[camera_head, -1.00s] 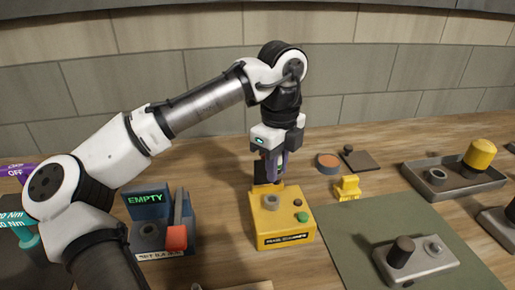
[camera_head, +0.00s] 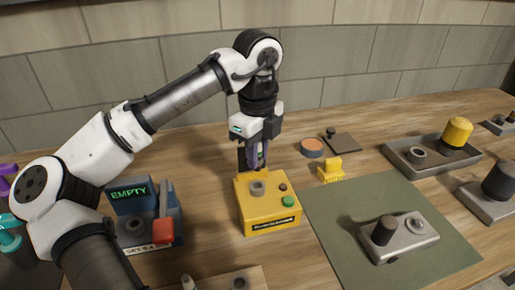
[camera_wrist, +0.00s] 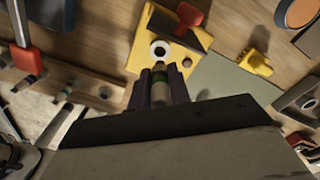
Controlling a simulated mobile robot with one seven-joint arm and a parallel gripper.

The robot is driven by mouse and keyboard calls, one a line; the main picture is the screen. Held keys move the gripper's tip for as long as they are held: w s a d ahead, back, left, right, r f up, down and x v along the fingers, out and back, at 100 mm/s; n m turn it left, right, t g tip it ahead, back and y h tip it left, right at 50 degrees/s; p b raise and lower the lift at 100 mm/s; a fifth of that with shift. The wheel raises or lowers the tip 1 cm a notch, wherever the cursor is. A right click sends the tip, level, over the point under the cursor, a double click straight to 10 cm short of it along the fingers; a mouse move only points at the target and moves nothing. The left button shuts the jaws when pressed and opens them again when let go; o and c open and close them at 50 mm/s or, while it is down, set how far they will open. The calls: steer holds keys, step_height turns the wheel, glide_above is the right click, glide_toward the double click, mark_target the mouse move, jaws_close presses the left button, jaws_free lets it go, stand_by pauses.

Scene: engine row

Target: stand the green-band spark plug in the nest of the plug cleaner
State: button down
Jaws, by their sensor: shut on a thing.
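My gripper (camera_head: 257,158) is pointed down above the rear part of the yellow plug cleaner (camera_head: 268,218). Its purple fingers are shut on the green-band spark plug (camera_wrist: 160,87), whose green band shows between them in the wrist view. The cleaner's nest (camera_head: 258,188) is a grey ring on top of the box, and it looks empty. In the wrist view the nest (camera_wrist: 160,50) lies just beyond the fingertips, apart from the plug. The plug's lower end is hard to make out.
A gauge (camera_head: 143,195) reading EMPTY, with a red-ended lever, stands left of the cleaner. A wooden rack (camera_wrist: 85,84) holds other plugs. A small yellow piece (camera_head: 331,170) stands right of the cleaner. A green mat (camera_head: 335,215) bears a grey block (camera_head: 400,240).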

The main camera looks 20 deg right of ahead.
steer(key=shift+f+b, duration=1.25)
steer(key=shift+f, duration=1.9)
steer(key=shift+f, duration=0.1)
steer(key=c, duration=1.2)
jaws_free()
steer(key=shift+c, duration=0.2)
